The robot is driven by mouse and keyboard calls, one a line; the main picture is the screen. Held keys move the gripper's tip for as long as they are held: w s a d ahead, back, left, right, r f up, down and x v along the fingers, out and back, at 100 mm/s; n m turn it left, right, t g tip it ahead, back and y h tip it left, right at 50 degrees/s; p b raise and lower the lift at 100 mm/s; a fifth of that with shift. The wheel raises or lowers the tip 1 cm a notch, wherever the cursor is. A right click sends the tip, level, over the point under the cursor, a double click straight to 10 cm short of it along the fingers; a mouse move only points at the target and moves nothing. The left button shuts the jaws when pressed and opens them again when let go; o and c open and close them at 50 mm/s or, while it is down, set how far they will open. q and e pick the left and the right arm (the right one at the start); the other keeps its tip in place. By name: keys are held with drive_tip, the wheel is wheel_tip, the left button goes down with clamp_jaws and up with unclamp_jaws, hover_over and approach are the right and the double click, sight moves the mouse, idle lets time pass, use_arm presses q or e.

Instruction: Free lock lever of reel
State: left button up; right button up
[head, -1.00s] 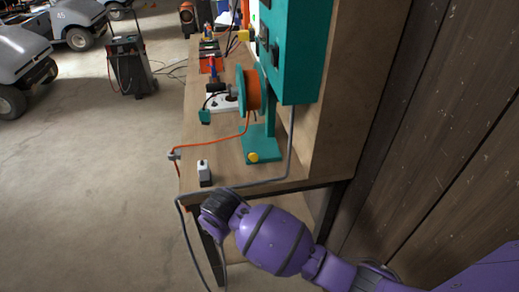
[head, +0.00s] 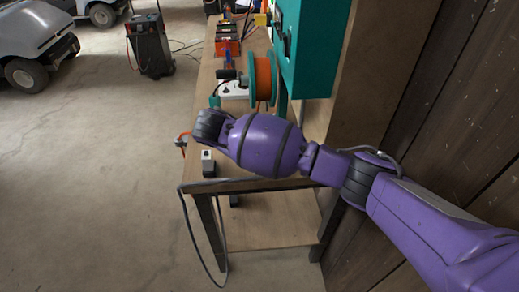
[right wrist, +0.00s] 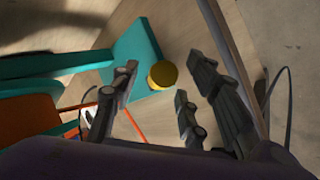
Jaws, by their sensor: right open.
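The reel shows in the head view with an orange drum (head: 263,78) between teal flanges, on the bench. Its stand and foot are mostly hidden there by my right arm. In the right wrist view its teal foot (right wrist: 138,48) carries a round yellow knob (right wrist: 162,74); I cannot make out a separate lock lever. My right gripper (right wrist: 158,84) is open, with its dark fingers on both sides of the knob. Whether they touch it I cannot tell. In the head view the right gripper is hidden by its own arm. My left gripper is not in view.
A teal cabinet (head: 310,45) hangs close behind the reel against the wooden wall (head: 450,110). A small white-and-black block (head: 208,163) stands near the bench's front edge. A grey cable (head: 190,225) droops below it. A white power strip (head: 234,90) lies beside the reel.

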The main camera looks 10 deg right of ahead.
drive_tip(key=shift+x, duration=0.75)
clamp_jaws()
